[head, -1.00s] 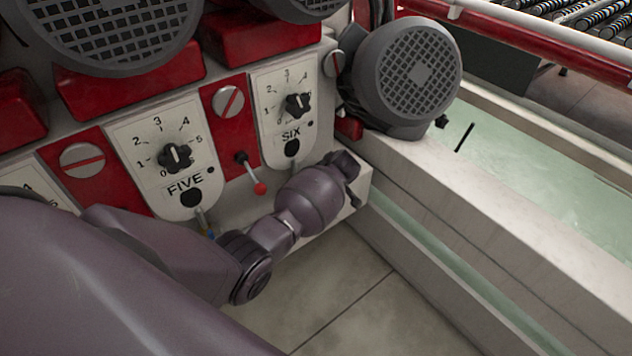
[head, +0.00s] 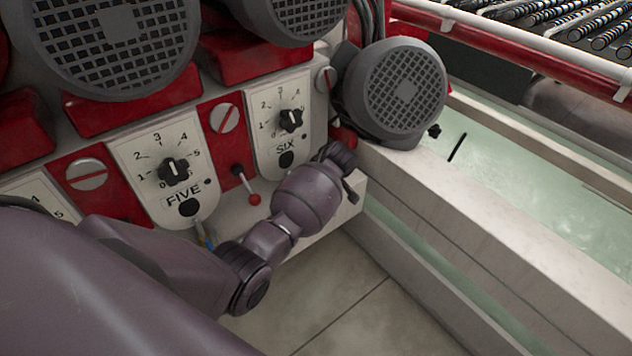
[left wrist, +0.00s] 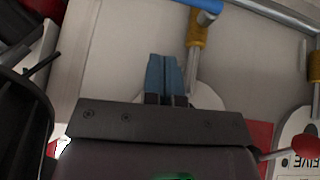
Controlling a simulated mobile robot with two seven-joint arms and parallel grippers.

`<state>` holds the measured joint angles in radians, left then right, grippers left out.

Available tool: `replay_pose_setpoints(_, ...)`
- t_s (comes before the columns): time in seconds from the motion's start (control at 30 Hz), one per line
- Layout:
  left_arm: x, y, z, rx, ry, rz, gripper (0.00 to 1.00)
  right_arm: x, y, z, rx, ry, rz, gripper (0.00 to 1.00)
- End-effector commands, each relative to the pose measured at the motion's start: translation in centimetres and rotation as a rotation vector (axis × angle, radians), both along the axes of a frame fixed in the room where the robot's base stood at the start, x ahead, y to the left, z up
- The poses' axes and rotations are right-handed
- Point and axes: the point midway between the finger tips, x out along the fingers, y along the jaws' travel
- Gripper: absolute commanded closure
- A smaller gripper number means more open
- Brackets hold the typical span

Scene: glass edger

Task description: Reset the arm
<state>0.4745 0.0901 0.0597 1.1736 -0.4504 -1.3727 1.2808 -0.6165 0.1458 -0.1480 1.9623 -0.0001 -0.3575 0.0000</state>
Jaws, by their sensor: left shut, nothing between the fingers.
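My left arm (head: 305,197) comes in from the left in the head view, bent at the elbow, with its far end close to the pale ledge below the SIX panel (head: 283,125). Its fingers are hidden in that view. In the left wrist view my left gripper (left wrist: 166,78) is shut and empty, its blue fingers together. They point at the pale machine face, beside a lever with a yellow collar and blue tip (left wrist: 205,18). I cannot tell whether they touch anything. My right gripper is not in view.
The FIVE panel (head: 160,150) and a red-tipped lever (head: 246,185) are left of the forearm. A grey motor (head: 397,92) stands just beyond the arm's end. A water trough (head: 510,170) is at the right. Floor (head: 340,300) shows below the arm.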

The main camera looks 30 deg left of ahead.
Motion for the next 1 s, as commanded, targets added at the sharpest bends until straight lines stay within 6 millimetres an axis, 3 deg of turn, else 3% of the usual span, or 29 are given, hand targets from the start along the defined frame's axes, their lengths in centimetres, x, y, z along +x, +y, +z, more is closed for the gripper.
replay_pose_setpoints(0.3, -1.0, -2.5, 3.9, -0.002, -0.002, 0.000, 1.00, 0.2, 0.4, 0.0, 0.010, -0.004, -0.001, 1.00)
replay_pose_setpoints(0.63, -1.4, -3.2, 5.0, -0.001, 0.000, 0.000, 1.00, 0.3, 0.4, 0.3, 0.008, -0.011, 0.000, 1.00)
replay_pose_setpoints(0.77, -1.9, -2.9, 4.2, 0.001, 0.003, -0.027, 1.00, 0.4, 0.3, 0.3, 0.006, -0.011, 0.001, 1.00)
replay_pose_setpoints(1.0, -6.2, -1.9, -1.1, 0.019, -0.005, -0.275, 1.00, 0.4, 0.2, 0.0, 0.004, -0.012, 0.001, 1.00)
